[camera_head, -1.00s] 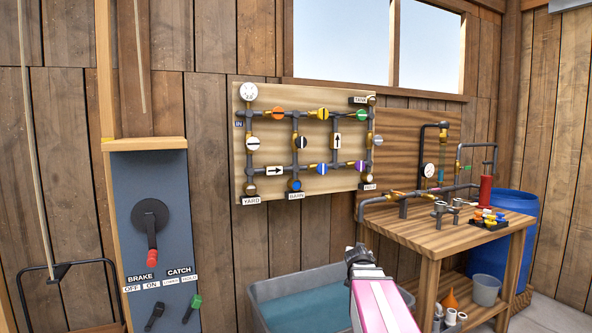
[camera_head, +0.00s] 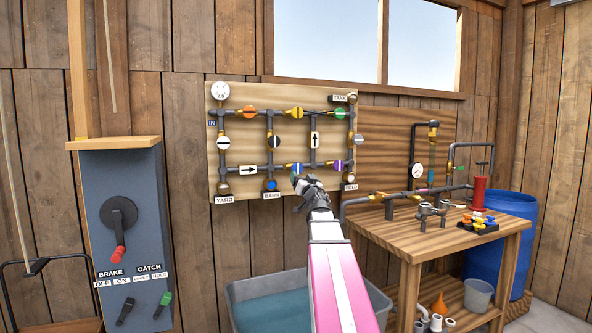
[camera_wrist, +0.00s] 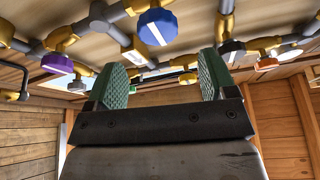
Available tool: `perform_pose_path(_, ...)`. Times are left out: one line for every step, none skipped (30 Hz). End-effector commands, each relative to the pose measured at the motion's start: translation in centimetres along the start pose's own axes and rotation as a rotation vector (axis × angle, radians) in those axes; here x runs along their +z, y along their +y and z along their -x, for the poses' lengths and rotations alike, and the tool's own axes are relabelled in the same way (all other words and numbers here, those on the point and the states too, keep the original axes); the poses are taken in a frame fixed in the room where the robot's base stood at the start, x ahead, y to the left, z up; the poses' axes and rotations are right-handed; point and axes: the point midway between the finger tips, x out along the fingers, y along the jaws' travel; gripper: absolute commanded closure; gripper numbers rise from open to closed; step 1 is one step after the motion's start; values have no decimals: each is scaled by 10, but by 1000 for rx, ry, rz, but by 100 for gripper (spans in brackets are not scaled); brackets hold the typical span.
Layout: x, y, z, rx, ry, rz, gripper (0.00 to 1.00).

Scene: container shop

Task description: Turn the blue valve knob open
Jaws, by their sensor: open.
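The blue valve knob (camera_head: 296,167) is a round knob with a pale stripe, on the lower pipe row of the wooden board, left of the purple knob. In the wrist view the blue knob (camera_wrist: 155,26) is near the top, with its white stripe slanted. My gripper (camera_head: 303,181) is raised in front of the board, just below the knob in the picture, and partly overlaps that area. In the wrist view my gripper (camera_wrist: 163,82) is open, its green pads apart with nothing between them. The knob is beyond the pads, not touched.
The board also carries an orange knob (camera_head: 249,112), a yellow knob (camera_head: 294,112), a green knob (camera_head: 340,112) and a purple knob (camera_head: 335,166). A grey water tub (camera_head: 265,303) stands below. A workbench (camera_head: 440,243) is at right, a lever box (camera_head: 133,235) at left.

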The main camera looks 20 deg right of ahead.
Motion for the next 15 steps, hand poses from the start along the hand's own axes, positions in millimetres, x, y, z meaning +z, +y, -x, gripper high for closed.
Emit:
perform_pose_path(0,1,-13,0,0,0,22)
perform_pose_path(0,1,-18,0,0,0,22)
perform_pose_path(0,1,-25,0,0,0,22)
perform_pose_path(0,1,-31,0,0,0,22)
perform_pose_path(0,1,-36,0,0,1,22)
perform_pose_path(0,1,-44,1,0,1,22)
perform_pose_path(0,1,-49,0,0,1,22)
perform_pose_path(0,1,-54,0,0,1,22)
perform_pose_path(0,1,-60,1,0,1,22)
perform_pose_path(0,1,-64,1,0,1,22)
perform_pose_path(0,1,-68,1,0,1,22)
perform_pose_path(0,1,-72,1,0,1,22)
perform_pose_path(0,1,-74,1,0,1,22)
perform_pose_path(0,1,-76,1,-1,1,22)
perform_pose_path(0,1,-78,2,-1,1,22)
